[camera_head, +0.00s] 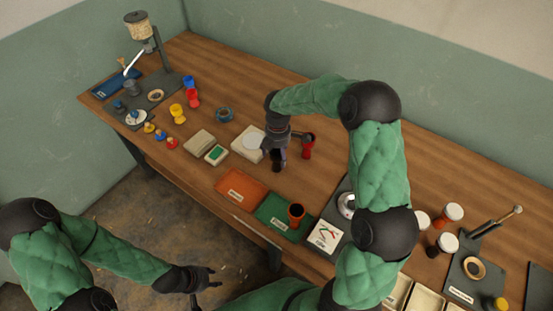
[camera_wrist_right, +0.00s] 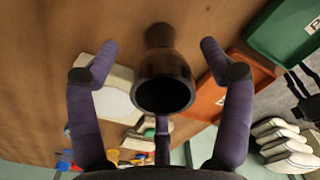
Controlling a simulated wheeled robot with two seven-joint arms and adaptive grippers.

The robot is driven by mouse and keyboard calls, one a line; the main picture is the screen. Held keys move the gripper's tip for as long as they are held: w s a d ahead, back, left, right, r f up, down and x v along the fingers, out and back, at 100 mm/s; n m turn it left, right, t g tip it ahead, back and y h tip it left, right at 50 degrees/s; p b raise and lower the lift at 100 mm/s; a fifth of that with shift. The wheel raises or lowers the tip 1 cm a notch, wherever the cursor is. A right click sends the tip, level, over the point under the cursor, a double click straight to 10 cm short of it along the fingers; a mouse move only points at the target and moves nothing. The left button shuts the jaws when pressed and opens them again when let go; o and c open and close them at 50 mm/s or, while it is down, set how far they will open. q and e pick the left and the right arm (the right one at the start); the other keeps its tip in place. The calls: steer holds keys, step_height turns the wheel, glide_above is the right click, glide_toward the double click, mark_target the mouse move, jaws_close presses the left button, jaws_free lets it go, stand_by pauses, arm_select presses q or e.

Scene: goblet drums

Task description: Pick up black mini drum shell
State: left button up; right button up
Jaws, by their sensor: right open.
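The black mini drum shell (camera_wrist_right: 165,88) stands on the wooden table in the right wrist view, its open rim facing the camera. In the head view only a dark part of it (camera_head: 277,167) shows below my right gripper (camera_head: 277,150), which hides the rest. My right gripper is open, with its purple fingers (camera_wrist_right: 159,47) spread on either side of the shell; no finger visibly touches it. My left gripper (camera_head: 207,284) is off the table's front edge, empty, with its fingers apart.
A red drum shell (camera_head: 308,147) stands close right of my right gripper. A white pad (camera_head: 243,151) lies to its left. White-topped drums (camera_head: 453,211) stand at right.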

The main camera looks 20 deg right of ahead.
steer(key=c, duration=1.3)
steer(key=shift+r, duration=0.1)
